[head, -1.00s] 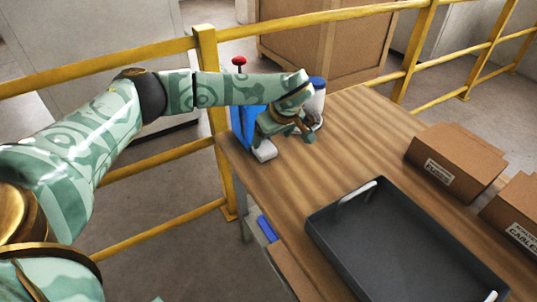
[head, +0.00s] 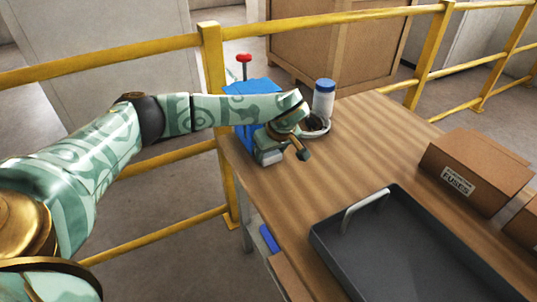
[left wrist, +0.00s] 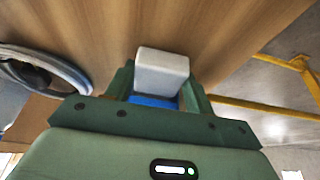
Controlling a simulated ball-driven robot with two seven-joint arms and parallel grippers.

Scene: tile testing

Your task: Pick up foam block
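The foam block seems to be the pale grey-white block (head: 270,157) near the table's left edge, beside the blue machine. My left gripper (head: 285,148) is at it, pointing down, and hides part of it. In the left wrist view the pale block (left wrist: 162,70) lies between the two fingers of my left gripper (left wrist: 160,95), with a blue surface showing just below it in the picture. A finger stands close on each side of it; contact cannot be made out. My right gripper is not in view.
A blue machine with a red knob (head: 244,58) stands behind the gripper. A round dish (head: 318,128) and a blue-capped white bottle (head: 323,98) stand close by. A dark tray (head: 430,250) and cardboard boxes (head: 470,172) lie to the right. The table's middle is clear.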

